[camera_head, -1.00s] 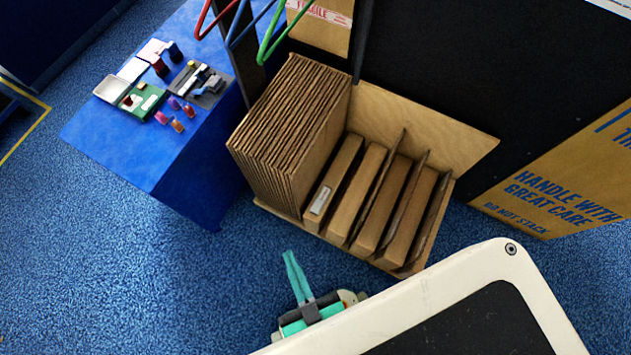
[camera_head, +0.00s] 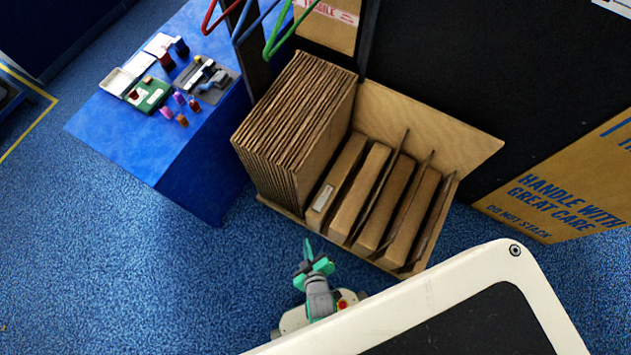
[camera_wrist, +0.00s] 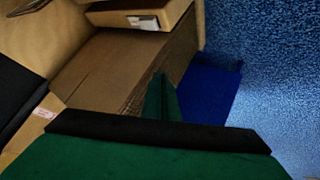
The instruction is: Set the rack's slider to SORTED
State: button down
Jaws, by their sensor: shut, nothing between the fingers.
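The wooden rack (camera_head: 430,122) stands on the floor at centre right, with flat cartons upright between its dividers. A small pale plate (camera_head: 323,198) is on the front of its leftmost narrow carton or slot; it may be the slider, but no word on it is readable. A similar pale plate (camera_wrist: 143,22) shows at the top of the wrist view. My gripper (camera_head: 307,244) is shut and empty, in front of the rack's near left corner and apart from the plate. In the wrist view its dark green fingers (camera_wrist: 162,92) come together near the cardboard.
A thick stack of cardboard (camera_head: 296,120) fills the rack's left side. A blue table (camera_head: 120,140) with small items stands to the left. Coloured hooks (camera_head: 272,35) hang above. A large printed carton (camera_head: 570,190) stands at right. The blue floor in front is open.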

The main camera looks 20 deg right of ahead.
aim_at(320, 204)
jog(key=w+d+f+n+g, duration=0.1)
jog(key=w+d+f, duration=0.1)
jog(key=f, duration=0.3)
jog(key=w+d+f+n+g, duration=0.1)
jog(key=w+f, duration=0.2)
jog(key=f, duration=0.3)
jog(key=shift+d+f+g, duration=0.2)
jog(key=shift+d+g, duration=0.1)
jog(key=shift+d, duration=0.05)
jog(key=x, duration=0.3)
jog(key=d+x, duration=0.1)
jog(key=x, duration=0.3)
jog(key=w+r+x, duration=0.1)
jog(key=x, duration=0.3)
jog(key=shift+d+f, duration=0.1)
jog(key=shift+d, duration=0.1)
jog(key=shift+w+d, duration=0.45)
jog(key=shift+d, duration=0.25)
jog(key=shift+w, duration=0.1)
